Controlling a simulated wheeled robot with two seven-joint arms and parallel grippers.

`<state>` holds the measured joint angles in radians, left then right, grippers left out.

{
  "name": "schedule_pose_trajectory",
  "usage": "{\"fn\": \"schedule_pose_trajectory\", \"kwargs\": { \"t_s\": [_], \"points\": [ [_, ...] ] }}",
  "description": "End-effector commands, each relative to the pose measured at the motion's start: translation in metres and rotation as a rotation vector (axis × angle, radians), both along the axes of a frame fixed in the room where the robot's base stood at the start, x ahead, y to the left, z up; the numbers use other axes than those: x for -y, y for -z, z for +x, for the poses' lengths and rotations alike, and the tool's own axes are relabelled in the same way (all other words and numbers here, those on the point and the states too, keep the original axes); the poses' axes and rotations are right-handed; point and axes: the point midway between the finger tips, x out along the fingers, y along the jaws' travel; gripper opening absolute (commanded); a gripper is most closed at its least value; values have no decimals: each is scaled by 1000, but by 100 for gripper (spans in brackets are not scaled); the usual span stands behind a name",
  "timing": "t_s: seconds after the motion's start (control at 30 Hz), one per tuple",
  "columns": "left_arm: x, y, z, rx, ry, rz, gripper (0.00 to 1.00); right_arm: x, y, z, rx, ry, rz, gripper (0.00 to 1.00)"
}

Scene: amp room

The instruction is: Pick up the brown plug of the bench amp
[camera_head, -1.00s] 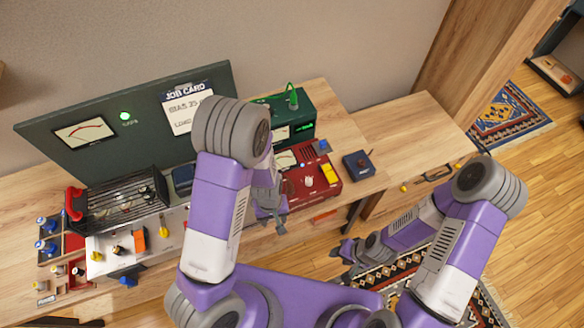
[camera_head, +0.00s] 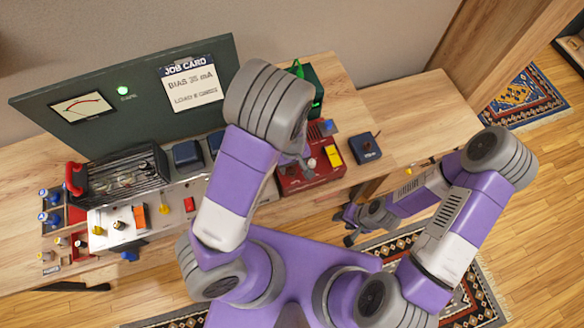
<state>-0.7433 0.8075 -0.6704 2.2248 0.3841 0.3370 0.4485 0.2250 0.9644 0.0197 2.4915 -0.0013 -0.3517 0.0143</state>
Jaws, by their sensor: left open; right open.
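The bench amp (camera_head: 168,212) is on the bench at left, with a black caged top (camera_head: 125,175) and a pale panel carrying small coloured parts. A small dark knob or plug (camera_head: 118,225) sits on that panel; I cannot tell whether it is the brown plug. Small tan pieces (camera_head: 62,241) lie left of the panel. My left gripper (camera_head: 303,163) is mostly hidden behind its own arm, over the red unit, well right of the amp; it is open. My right gripper (camera_head: 349,224) is open and low, in front of the bench.
A red unit (camera_head: 292,184) and a dark blue box (camera_head: 365,146) stand right of the amp. A green board (camera_head: 135,125) with a meter and job card (camera_head: 194,85) rises behind it. The bench top at right (camera_head: 425,105) is clear.

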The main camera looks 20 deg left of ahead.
Motion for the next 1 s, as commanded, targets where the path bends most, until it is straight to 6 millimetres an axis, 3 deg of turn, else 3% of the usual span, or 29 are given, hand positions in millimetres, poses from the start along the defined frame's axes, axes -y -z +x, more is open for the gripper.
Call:
{"fn": "schedule_pose_trajectory", "kwargs": {
  "t_s": [0.1,0.37,0.7,1.0],
  "points": [
    [0,12,0,-1,0,-1,53,0,4,1,1,0,0,43],
    [0,13,0,1,1,-2,52,0,4,0,1,0,0,43],
    [1,13,0,1,1,-1,0,0,4,1,1,0,0,43],
    [1,10,0,2,2,-1,0,0,3,1,1,0,0,43]
  ]
}}
